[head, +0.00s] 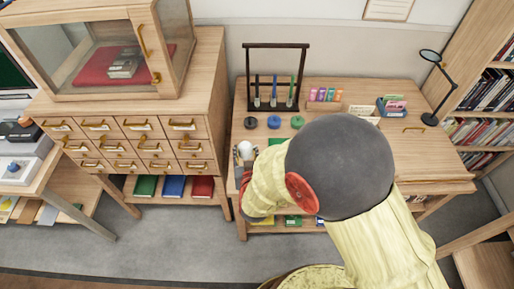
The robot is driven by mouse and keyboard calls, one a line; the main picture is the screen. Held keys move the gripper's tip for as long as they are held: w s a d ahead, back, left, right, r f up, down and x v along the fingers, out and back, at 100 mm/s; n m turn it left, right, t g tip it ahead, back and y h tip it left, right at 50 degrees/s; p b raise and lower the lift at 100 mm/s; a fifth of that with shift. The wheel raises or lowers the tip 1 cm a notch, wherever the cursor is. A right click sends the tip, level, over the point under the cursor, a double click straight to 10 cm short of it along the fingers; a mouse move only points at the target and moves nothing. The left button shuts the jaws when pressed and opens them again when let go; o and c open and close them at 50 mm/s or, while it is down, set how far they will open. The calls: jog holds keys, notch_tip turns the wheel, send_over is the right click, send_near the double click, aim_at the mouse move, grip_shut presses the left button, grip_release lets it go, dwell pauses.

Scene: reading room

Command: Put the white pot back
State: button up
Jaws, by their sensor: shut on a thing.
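A small rounded white thing, which looks like the white pot (245,148), shows at the left front of the wooden desk (320,92). My gripper (246,156) is around it, with a dark finger on each side, and is shut on it. My arm hides most of the gripper and the pot's lower part, so I cannot tell whether the pot touches the desk. Behind it, a black pot (250,122), a blue pot (273,121) and a green pot (297,121) stand in a row. A dark rack (276,46) with three hanging tools stands behind them.
A drawer cabinet (205,85) with a glass case (120,60) is at left. My arm covers the desk's front middle.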

jog(key=w+f+b, duration=0.1)
jog(key=w+f, duration=0.1)
jog(key=w, duration=0.2)
jog(key=w+d+f+b, duration=0.1)
jog(key=w+f, duration=0.2)
jog(key=w, duration=0.1)
jog(key=w+f+b, duration=0.2)
jog(key=w+f, duration=0.1)
jog(key=shift+w+d+f, duration=0.2)
jog(key=shift+w+f, duration=0.05)
jog(key=shift+w, duration=0.15)
jog(key=shift+w+f+b, duration=0.2)
jog(key=shift+f+b, duration=0.35)
jog(key=shift+f, duration=0.45)
jog(key=shift+w+f+b, duration=0.2)
jog(key=shift+f+b, duration=0.3)
jog(key=shift+f, duration=0.5)
jog(key=shift+f, duration=0.2)
jog(key=o, duration=1.2)
jog(key=shift+r, duration=0.1)
